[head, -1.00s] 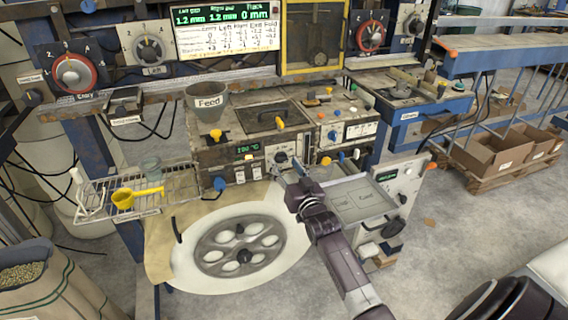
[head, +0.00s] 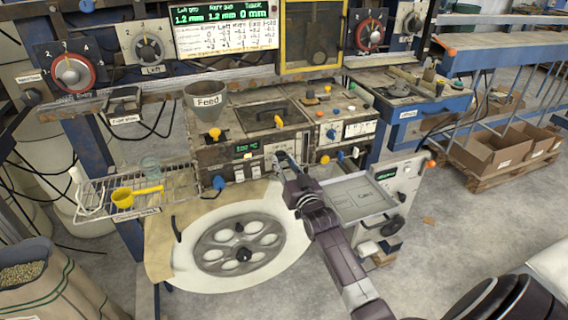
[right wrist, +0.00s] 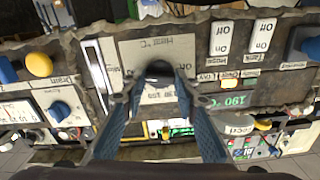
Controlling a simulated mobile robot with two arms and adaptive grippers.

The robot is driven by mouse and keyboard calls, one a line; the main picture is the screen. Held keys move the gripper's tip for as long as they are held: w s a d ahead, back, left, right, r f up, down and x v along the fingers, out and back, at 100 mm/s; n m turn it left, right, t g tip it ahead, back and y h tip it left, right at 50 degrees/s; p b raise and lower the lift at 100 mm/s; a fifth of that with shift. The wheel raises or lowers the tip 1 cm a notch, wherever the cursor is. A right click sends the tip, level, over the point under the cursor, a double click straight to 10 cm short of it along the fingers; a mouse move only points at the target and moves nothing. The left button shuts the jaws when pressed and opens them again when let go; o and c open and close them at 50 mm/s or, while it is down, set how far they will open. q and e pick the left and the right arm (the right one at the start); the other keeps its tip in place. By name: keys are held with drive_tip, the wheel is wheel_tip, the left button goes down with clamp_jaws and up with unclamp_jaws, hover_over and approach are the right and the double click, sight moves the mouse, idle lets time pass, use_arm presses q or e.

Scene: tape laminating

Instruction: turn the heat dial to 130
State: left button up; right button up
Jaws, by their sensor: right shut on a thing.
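The heat dial (right wrist: 160,71) is a dark round knob on a pale plate labelled Heat °C, which appears upside down in the right wrist view. My right gripper (right wrist: 158,82) is shut on the dial, with one blue-grey finger on each side. In the head view the right gripper (head: 281,158) reaches the front of the machine's control box and hides most of the dial. My left gripper is not in view.
White On/Off switches (right wrist: 241,37) sit beside the dial plate. A blue knob (right wrist: 60,111) and a yellow knob (right wrist: 39,64) are on the neighbouring panel. Below the box is a round plate with holes (head: 240,245). A grey tray (head: 357,197) stands at the right.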

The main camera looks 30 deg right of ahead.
drive_tip(key=shift+c, duration=0.2)
drive_tip(key=n, duration=0.5)
drive_tip(key=shift+n+p, duration=0.3)
drive_tip(key=n, duration=0.5)
drive_tip(key=shift+f, duration=0.1)
drive_tip(key=n+b, duration=0.1)
drive_tip(key=n, duration=0.5)
drive_tip(key=shift+n, duration=0.4)
drive_tip(key=n, duration=0.6)
drive_tip(key=shift+n, duration=0.3)
drive_tip(key=o, duration=1.2)
drive_tip(key=shift+c, duration=0.2)
